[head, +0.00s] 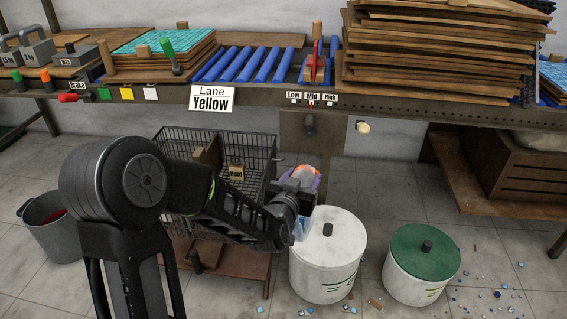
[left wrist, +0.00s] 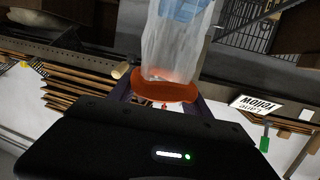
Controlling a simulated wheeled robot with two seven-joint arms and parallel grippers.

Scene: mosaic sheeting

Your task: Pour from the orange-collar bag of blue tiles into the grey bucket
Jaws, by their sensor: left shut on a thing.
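The orange-collar bag (left wrist: 178,50) is clear plastic with blue tiles in its far end, and its orange collar (left wrist: 165,92) lies between my fingers in the left wrist view. My left gripper (head: 305,185) is shut on the bag at the collar. In the head view the collar (head: 312,171) shows at the gripper, and a bluish part of the bag (head: 301,229) hangs below, mostly hidden by the gripper. The bag hangs above and beside the white lidded drum. The grey bucket (head: 65,247) stands on the floor at far left, well away from the bag, with something red inside. My right gripper is out of view.
A wire basket (head: 262,150) stands behind my left arm. A white lidded drum (head: 325,275) and a green-lidded drum (head: 428,280) stand at right. The workbench (head: 260,97) runs across the back. Small loose tiles are scattered on the floor at lower right.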

